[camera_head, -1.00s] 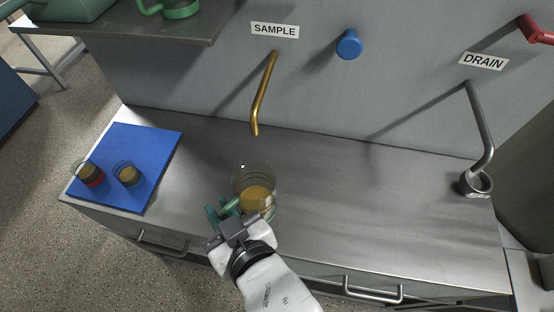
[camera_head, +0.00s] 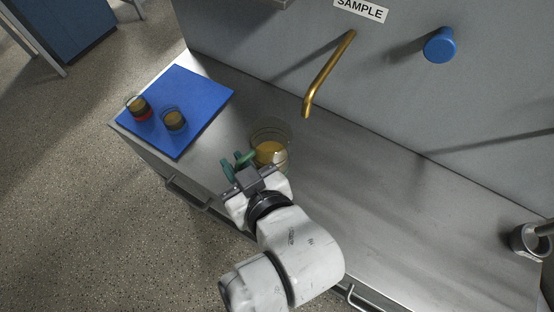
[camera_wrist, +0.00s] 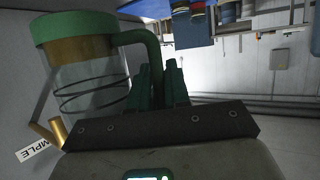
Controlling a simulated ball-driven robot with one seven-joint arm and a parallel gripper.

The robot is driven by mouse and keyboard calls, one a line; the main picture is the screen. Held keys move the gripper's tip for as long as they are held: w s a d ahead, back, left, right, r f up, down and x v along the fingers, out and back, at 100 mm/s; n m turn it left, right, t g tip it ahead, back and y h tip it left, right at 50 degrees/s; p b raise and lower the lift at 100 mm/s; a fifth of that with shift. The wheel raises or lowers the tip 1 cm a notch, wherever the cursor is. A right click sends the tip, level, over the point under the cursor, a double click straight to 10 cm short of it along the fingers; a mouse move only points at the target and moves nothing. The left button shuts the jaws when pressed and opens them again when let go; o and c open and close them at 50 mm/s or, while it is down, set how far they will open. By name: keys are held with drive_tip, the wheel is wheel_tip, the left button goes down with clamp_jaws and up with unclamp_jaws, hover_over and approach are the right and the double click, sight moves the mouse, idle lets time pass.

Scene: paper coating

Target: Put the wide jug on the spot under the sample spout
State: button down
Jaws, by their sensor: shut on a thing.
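The wide jug (camera_head: 270,150) is clear, with amber liquid inside and a green handle. In the head view it is at the counter's front part, below and left of the spout tip; I cannot tell if it touches the counter. My gripper (camera_head: 240,167) is shut on its handle. In the wrist view the jug (camera_wrist: 90,80) shows a green end at the top of the picture, and its handle (camera_wrist: 150,50) runs between my fingers. The brass sample spout (camera_head: 328,74) comes from the wall under the SAMPLE label (camera_head: 361,9). The spot under it is bare counter.
A blue mat (camera_head: 205,90) at the left of the counter (camera_head: 400,220) bears two small glasses, one with a red bottom (camera_head: 139,108) and one amber (camera_head: 174,119). A blue knob (camera_head: 440,45) sticks out of the wall. A grey cup-like drain (camera_head: 530,240) is at the right.

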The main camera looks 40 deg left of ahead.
drive_tip(key=w+f, duration=0.3)
drive_tip(key=w, duration=0.1)
drive_tip(key=w+f, duration=0.3)
drive_tip(key=f, duration=0.1)
drive_tip(key=shift+w+d, duration=0.2)
drive_tip(key=shift+w, duration=0.2)
drive_tip(key=shift+w+f, duration=0.15)
drive_tip(key=shift+f, duration=1.35)
drive_tip(key=shift+f, duration=0.15)
drive_tip(key=c, duration=1.1)
unclamp_jaws()
drive_tip(key=shift+f, duration=0.1)
